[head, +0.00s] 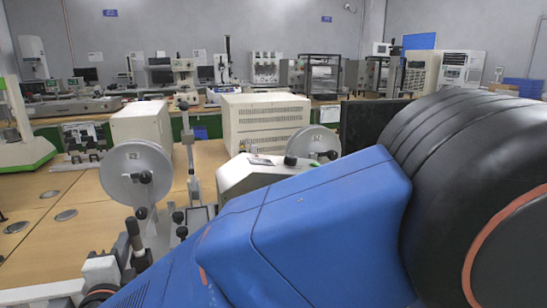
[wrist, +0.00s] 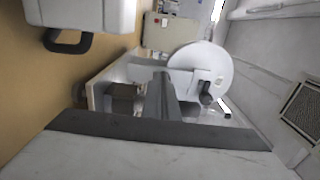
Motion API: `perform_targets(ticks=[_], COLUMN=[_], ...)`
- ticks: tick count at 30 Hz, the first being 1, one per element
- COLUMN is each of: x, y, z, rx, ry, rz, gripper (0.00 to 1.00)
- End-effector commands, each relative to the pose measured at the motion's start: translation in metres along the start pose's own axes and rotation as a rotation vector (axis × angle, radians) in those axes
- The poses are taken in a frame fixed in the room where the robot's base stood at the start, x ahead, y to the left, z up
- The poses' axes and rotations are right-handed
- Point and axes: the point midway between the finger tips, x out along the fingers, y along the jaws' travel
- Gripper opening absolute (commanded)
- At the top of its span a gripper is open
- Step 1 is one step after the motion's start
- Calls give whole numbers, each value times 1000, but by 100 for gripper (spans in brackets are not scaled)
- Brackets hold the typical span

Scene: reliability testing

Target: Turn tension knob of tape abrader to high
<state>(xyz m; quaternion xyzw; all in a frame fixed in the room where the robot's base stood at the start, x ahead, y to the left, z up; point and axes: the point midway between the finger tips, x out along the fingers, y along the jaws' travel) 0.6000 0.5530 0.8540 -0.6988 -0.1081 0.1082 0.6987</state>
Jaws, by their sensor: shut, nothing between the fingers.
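The tape abrader seems to be the machine with a large pale disc (head: 138,172) and a beige box housing, left of centre in the head view. I cannot tell which knob sets tension. In the wrist view my gripper (wrist: 160,80) is shut and empty, its fingers pointing towards a white disc (wrist: 190,62) with a dark knob (wrist: 206,98). I cannot tell whether the fingers touch anything. My blue arm hides much of the head view's lower right.
A second pale disc (head: 318,136) and a low white machine (head: 245,174) stand behind my arm. A vented beige cabinet (head: 262,122) is farther back. The wooden table (head: 50,245) has bare room at left. A dark handle (wrist: 68,42) shows in the wrist view.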

Motion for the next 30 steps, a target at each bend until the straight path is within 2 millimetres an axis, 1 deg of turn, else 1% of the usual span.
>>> perform_targets(ticks=[12,16,21,30], x=[45,56,63,65], y=[0,0,0,0], z=[0,0,0,0], rx=[0,0,0,0], ry=[1,1,0,0], rz=[0,0,0,0], gripper=[0,0,0,0])
